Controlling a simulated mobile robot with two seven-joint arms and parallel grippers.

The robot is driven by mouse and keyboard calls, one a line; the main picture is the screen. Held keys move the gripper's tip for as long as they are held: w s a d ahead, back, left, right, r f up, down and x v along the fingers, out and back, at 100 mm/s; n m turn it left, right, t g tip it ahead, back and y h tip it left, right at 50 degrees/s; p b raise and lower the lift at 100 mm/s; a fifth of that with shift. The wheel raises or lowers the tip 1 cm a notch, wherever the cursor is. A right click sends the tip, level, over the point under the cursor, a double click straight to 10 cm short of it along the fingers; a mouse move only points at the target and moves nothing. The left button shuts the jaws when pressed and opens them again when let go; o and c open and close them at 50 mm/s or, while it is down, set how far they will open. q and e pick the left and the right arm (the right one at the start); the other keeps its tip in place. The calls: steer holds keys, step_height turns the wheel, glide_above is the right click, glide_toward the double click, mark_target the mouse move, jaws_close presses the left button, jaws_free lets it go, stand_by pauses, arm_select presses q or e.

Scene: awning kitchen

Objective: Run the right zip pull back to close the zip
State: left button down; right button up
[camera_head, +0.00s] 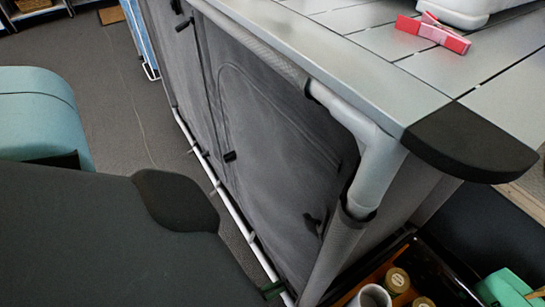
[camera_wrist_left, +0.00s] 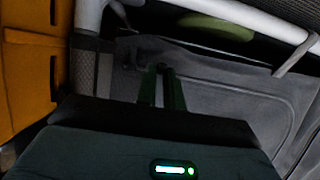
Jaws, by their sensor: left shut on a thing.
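The grey fabric front (camera_head: 268,150) of the kitchen unit carries a curved zip seam on its right panel. My left arm covers the lower left of the head view. Dark green fingers of my left gripper (camera_head: 272,289) show by the lower rail. In the left wrist view, my left gripper (camera_wrist_left: 163,78) has its fingers close together against the fabric. They are shut on a small dark piece, apparently the right zip pull (camera_wrist_left: 164,67), mostly hidden between the tips. My right gripper cannot be made out with certainty.
A white lower rail (camera_head: 211,178) runs along the fabric base. The tabletop (camera_head: 380,45) overhangs, with a dark corner cap (camera_head: 470,143). A red-pink peg (camera_head: 433,33) lies on top. An open crate with jars (camera_head: 396,280) stands at the lower right. Grey floor lies left.

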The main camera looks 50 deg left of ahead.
arm_select(q)
steer(key=shift+d+f, duration=0.1)
steer(key=shift+d, duration=0.05)
arm_select(e)
steer(key=shift+s, duration=0.45)
arm_select(q)
steer(key=c, duration=1.5)
jaws_free()
arm_select(e)
steer(key=shift+w, duration=0.1)
arm_select(q)
steer(key=shift+s, duration=0.15)
arm_select(e)
steer(key=shift+w+r, duration=0.1)
steer(key=shift+w, duration=0.1)
